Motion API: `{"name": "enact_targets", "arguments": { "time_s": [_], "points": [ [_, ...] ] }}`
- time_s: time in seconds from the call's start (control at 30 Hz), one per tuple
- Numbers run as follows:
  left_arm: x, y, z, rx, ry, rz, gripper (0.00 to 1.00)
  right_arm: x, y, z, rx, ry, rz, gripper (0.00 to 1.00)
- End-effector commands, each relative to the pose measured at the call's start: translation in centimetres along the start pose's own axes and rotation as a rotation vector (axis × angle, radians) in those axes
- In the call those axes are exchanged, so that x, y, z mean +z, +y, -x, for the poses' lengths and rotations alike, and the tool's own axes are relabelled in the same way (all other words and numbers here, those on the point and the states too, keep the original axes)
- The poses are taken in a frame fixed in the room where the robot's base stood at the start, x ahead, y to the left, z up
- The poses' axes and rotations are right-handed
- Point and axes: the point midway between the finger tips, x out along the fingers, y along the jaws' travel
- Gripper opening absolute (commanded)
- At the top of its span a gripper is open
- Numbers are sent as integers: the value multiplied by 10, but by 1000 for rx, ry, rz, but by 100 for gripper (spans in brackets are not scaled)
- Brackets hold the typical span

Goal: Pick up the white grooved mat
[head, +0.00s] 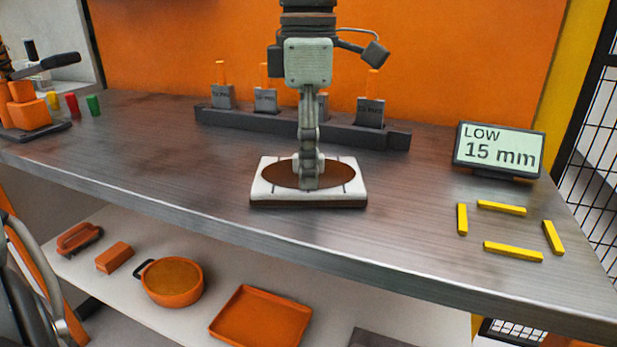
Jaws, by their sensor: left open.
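The white grooved mat (350,190) lies flat on the steel bench top, a little right of the middle of the bench's near part. It has a brown oval area on top, thin dark lines at its edges and a dark lower edge. My left gripper (308,187) points straight down over the mat's middle. Its fingers are seen edge-on, so the gap between them is hidden, but they are open. The fingertips overlap the brown oval; I cannot tell whether they touch it. My right gripper is not in view.
A dark rack (235,122) with several grey blocks stands behind the mat. A display (498,150) reads "LOW 15 mm" at right. Several yellow bars (513,251) lie before it. A shelf below holds an orange pot (172,284) and tray (262,318). The bench left of the mat is clear.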

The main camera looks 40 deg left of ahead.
Motion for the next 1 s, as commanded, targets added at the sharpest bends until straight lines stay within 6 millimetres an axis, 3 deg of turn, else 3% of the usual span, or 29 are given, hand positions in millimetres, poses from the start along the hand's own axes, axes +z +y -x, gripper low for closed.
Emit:
{"name": "enact_targets", "arguments": {
  "time_s": [0.03, 0.4, 1.0],
  "points": [
    [0, 0, -1, 0, 1, 0, 50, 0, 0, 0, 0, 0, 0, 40],
    [-1, 1, -3, -1, 4, 1, 7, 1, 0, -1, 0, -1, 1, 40],
    [-2, -2, -6, -11, 10, 0, 0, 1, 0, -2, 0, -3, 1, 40]
  ]
}}
